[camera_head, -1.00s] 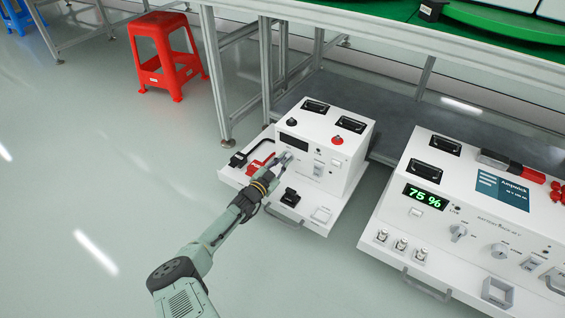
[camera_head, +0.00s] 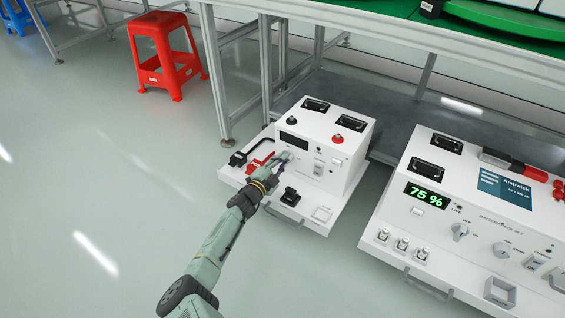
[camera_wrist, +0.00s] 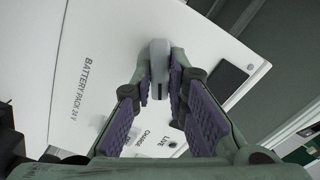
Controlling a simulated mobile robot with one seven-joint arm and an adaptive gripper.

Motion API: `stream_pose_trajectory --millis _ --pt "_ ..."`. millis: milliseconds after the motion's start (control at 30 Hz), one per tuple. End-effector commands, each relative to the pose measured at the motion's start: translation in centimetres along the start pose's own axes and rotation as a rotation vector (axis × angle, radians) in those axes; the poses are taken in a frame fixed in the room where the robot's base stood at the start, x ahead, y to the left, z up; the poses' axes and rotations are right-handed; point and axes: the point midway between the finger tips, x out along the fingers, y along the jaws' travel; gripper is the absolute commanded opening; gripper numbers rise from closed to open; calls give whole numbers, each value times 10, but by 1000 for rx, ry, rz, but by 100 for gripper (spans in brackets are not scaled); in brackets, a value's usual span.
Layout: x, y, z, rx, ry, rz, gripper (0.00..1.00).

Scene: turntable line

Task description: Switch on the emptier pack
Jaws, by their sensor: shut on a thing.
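The left battery pack (camera_head: 345,150) is a white box on a white base, and its display (camera_head: 293,141) is dark. My gripper (camera_head: 283,162) is at its front face. In the wrist view my gripper (camera_wrist: 158,80) has its purple-padded fingers closed on a grey knob (camera_wrist: 158,62) on the white panel marked "BATTERY PACK 24 V". The knob's lettering is partly hidden by the fingers; "CHARGE" and "LIVE" can be read. A rocker switch (camera_head: 318,168) sits to the right of my gripper. The right pack (camera_head: 480,235) has a lit green display (camera_head: 423,197) reading 75 %.
A grey shelf (camera_head: 400,115) under the metal-framed table lies behind the packs. A black connector (camera_head: 290,194) and a red part (camera_head: 262,161) are on the left pack's base. A red stool (camera_head: 160,50) stands at the back left. The floor at left is clear.

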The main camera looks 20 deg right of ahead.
Motion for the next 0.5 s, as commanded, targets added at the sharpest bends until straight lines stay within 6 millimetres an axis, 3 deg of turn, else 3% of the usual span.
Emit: stream_pose_trajectory --millis 500 --pt "0 2 0 396 1 0 0"
